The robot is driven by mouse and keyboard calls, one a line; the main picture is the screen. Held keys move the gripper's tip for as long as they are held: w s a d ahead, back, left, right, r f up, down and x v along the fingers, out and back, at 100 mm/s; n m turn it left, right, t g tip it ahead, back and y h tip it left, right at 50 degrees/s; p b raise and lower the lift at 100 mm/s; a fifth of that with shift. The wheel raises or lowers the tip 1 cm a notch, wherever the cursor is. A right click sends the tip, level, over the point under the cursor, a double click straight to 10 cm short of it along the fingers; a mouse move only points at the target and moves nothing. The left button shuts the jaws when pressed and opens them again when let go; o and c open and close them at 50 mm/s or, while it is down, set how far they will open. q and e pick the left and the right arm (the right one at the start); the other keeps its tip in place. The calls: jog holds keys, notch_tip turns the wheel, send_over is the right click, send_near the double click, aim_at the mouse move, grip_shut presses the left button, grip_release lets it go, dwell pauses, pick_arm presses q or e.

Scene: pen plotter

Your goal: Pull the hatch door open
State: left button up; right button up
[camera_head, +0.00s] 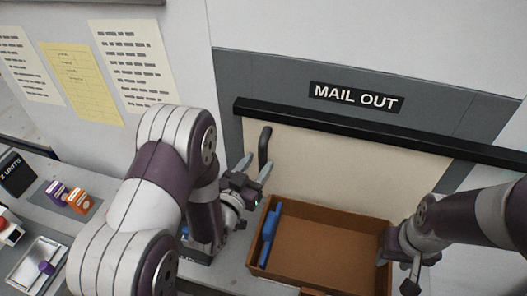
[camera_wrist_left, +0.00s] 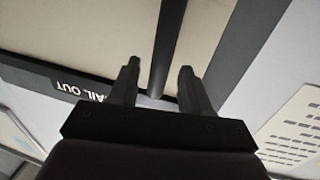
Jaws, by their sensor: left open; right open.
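The hatch door (camera_head: 340,175) is a cream panel under the "MAIL OUT" sign (camera_head: 356,97), and looks shut. Its black upright handle (camera_head: 265,147) is near the door's left edge. My left gripper (camera_head: 254,168) is open at the handle's lower part. In the left wrist view, the dark handle bar (camera_wrist_left: 167,40) runs between the two spread fingers of my left gripper (camera_wrist_left: 159,67); I cannot tell whether either finger touches it. My right gripper (camera_head: 400,270) is open at the right side of the brown tray, away from the handle.
A brown tray (camera_head: 320,215) with a blue item (camera_head: 270,235) inside stands below the door. A black bar (camera_head: 340,131) crosses the door's top. Purple and orange boxes (camera_head: 78,201) and a metal tray (camera_head: 32,262) lie at the left. Papers (camera_head: 82,82) hang on the wall.

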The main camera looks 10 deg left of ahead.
aim_at(261, 160)
pick_arm(q)
jog(key=shift+p+x, duration=0.3)
jog(key=shift+x, duration=1.55)
jog(key=shift+c, duration=0.3)
